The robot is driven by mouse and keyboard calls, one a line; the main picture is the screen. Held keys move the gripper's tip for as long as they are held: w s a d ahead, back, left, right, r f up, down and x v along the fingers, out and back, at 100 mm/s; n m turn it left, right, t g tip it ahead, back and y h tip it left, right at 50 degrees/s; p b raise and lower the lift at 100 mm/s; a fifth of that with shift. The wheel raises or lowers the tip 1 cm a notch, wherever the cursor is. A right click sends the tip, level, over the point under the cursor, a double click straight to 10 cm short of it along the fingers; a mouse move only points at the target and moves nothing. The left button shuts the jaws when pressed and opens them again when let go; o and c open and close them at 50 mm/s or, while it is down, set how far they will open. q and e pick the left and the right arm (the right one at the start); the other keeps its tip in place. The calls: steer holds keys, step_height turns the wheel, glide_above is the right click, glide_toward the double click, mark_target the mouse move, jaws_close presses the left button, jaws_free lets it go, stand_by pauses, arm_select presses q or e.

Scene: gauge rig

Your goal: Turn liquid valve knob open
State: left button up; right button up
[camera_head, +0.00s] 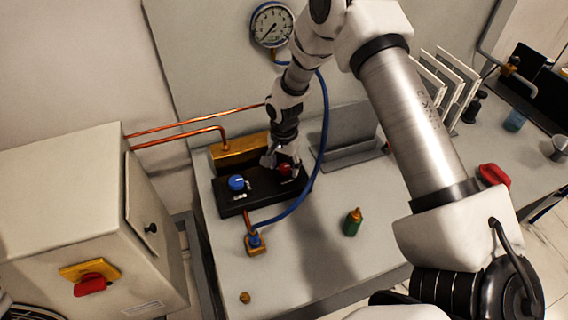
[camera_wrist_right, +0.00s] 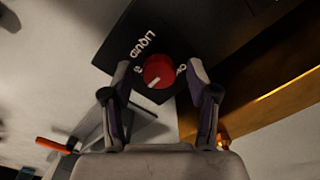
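The red liquid valve knob (camera_head: 285,171) sits on a black control box (camera_head: 238,207). In the right wrist view the red knob (camera_wrist_right: 158,70) is beside the white "LIQUID" lettering, and its white pointer mark aims to the lower left. My right gripper (camera_head: 281,163) is above the box at the red knob. In the right wrist view its two fingers (camera_wrist_right: 160,75) are open, one on each side of the knob, with a visible gap on both sides. My left gripper is not in view.
A blue knob (camera_head: 236,183) is on the same box, left of the red one. A blue hose (camera_head: 322,130) curves close to my right arm. A brass block (camera_head: 240,151) stands behind the box. A pressure gauge (camera_head: 271,25) hangs on the back panel.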

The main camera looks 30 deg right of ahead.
steer(key=shift+s, duration=0.15)
jaws_close()
steer(key=shift+n, duration=0.4)
steer(key=n, duration=0.3)
steer(key=shift+n, duration=0.3)
steer(key=n, duration=0.4)
steer(key=shift+s+n, duration=0.1)
steer(key=shift+n, duration=0.2)
steer(key=n, duration=0.4)
steer(key=shift+f, duration=0.1)
steer(key=n, duration=0.4)
steer(key=shift+n, duration=0.4)
